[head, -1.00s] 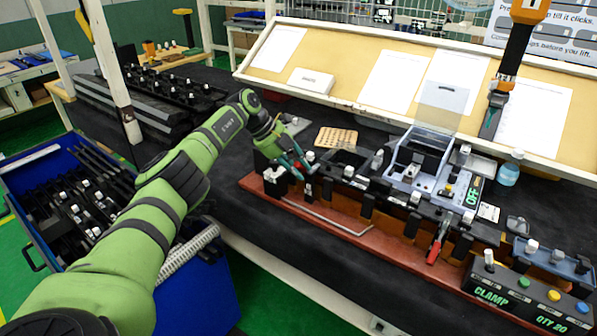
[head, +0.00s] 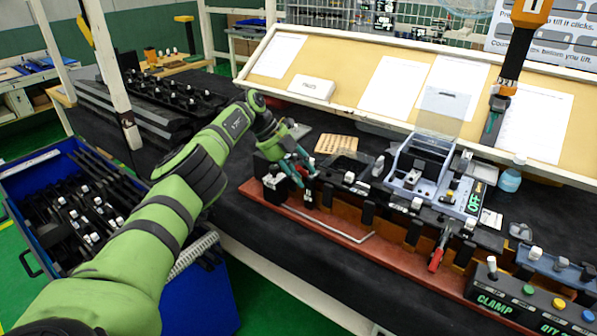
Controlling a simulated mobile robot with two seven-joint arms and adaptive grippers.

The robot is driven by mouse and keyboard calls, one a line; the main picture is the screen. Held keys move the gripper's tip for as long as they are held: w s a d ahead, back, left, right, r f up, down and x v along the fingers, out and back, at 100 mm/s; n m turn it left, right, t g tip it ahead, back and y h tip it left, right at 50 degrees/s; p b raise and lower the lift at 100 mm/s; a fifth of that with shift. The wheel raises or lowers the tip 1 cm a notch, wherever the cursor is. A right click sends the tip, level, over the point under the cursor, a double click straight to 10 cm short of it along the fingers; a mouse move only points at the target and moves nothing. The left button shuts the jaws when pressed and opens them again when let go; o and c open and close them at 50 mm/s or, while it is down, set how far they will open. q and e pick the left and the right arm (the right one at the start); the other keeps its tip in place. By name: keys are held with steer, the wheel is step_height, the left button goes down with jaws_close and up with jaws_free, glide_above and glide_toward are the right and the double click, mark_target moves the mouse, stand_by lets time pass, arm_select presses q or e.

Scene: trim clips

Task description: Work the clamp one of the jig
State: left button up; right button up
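The jig (head: 330,230) is a long red-brown base with black fixtures and white-tipped parts along its back edge. My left gripper (head: 299,172) is at the jig's left end, its teal fingers beside a black block with white knobs (head: 275,182). The fingers overlap dark parts, so their gap and any contact are unclear. A red-handled clamp (head: 437,256) stands at the jig's front right. I cannot tell which clamp is number one.
A button box (head: 520,305) marked CLAMP and QTY 20 stands at front right. A grey-blue unit (head: 425,175) reading OFF sits behind the jig. A blue bin (head: 215,290) with black parts is at left. A bottle (head: 511,178) stands at right.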

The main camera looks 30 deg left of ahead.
arm_select(q)
steer(key=v, duration=1.2)
stand_by(0.6)
